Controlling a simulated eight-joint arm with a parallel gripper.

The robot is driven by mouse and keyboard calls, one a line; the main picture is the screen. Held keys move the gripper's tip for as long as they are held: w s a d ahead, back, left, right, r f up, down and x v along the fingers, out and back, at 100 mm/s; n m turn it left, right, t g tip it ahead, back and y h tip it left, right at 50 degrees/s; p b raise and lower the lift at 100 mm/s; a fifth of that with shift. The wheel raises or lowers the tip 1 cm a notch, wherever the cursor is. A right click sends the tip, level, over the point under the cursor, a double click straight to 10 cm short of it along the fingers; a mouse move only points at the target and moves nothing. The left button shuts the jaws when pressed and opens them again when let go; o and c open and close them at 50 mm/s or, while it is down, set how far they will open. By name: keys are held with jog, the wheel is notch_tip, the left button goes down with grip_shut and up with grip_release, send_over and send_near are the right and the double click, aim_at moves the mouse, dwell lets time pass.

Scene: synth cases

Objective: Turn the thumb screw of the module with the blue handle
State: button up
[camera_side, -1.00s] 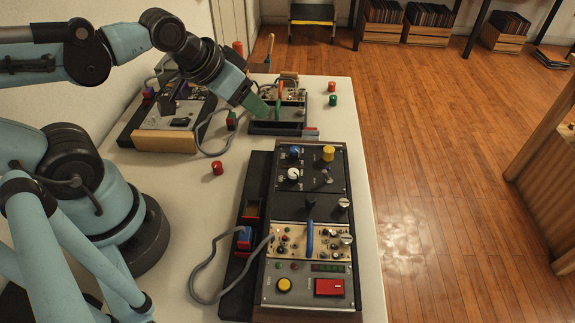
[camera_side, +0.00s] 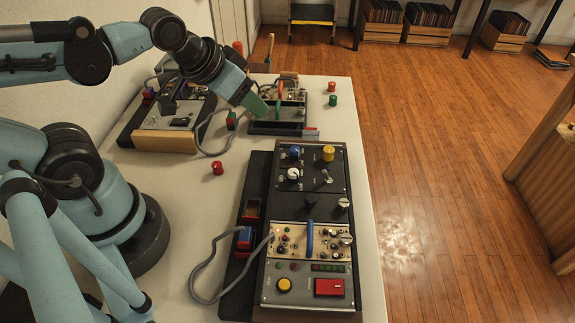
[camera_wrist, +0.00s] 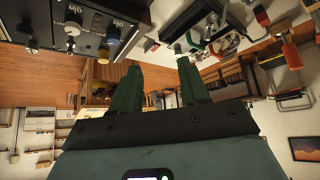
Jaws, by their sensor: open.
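The module with the blue handle (camera_side: 289,250) is a cream panel full of small parts, set in the near rack in the side view. Its upright blue handle (camera_side: 310,238) stands at mid-panel. A silver thumb screw (camera_side: 346,239) sits at the panel's right end. My gripper (camera_side: 264,108) is well away, at the far end of the table, over the far rack by a green handle. In the wrist view my gripper (camera_wrist: 157,65) shows two green fingers spread apart with nothing between them. I cannot make out the blue handle in the wrist view.
The near rack also holds a black panel (camera_side: 311,170) with knobs and a grey panel with a red switch (camera_side: 329,287). A grey cable (camera_side: 205,272) loops at its left. Loose red (camera_side: 217,168) and green (camera_side: 334,100) caps lie on the white table.

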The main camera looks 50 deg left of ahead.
jog(key=w+d+r+n+g+h, duration=0.1)
jog(key=w+d+r+n+g, duration=0.1)
jog(key=d, duration=0.6)
jog(key=n+g+y, duration=0.1)
jog(key=n+g, duration=0.3)
jog(key=g, duration=0.1)
send_near(346, 238)
notch_tip(346, 238, down, 8)
jog(key=shift+f, duration=0.15)
grip_shut()
